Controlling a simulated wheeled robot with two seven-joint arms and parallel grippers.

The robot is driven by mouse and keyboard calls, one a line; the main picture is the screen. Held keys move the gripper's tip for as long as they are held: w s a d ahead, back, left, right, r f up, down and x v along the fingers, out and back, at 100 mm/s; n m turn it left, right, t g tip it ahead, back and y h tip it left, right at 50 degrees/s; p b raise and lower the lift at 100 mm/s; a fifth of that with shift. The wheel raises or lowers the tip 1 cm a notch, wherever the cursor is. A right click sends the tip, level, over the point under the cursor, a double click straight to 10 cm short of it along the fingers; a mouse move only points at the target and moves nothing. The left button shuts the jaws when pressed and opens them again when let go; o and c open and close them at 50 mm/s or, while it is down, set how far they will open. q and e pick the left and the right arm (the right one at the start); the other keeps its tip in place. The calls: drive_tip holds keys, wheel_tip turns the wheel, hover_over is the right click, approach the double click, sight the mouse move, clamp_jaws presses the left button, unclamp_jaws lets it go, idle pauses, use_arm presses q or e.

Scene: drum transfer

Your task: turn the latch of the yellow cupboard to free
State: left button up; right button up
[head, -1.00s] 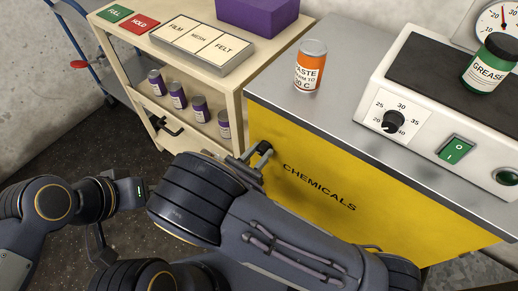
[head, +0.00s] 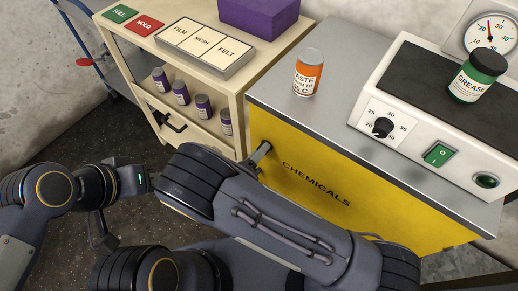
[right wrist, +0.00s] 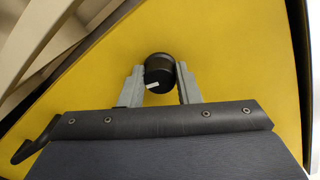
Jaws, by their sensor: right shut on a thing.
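The yellow cupboard (head: 350,200) is marked CHEMICALS on its front. Its latch is a black round knob (right wrist: 159,70) with a small white mark at its lower edge, in the right wrist view. In the head view my right arm hides most of that gripper. My left arm's wrist is at the left; its fingers cannot be made out.
An orange-labelled can (head: 308,74) stands on the cupboard's grey top, beside a white device (head: 408,140) carrying a green GREASE jar (head: 477,78). A cream shelf unit (head: 235,110) with several purple cans stands close on the left. Dark floor shows in front of it.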

use_arm(q)
drive_tip(key=shift+r+p, duration=0.35)
drive_tip(key=shift+r, duration=0.15)
use_arm(e)
drive_tip(key=shift+f+n, duration=0.1)
drive_tip(key=shift+n, duration=1.4)
drive_tip(key=o, duration=1)
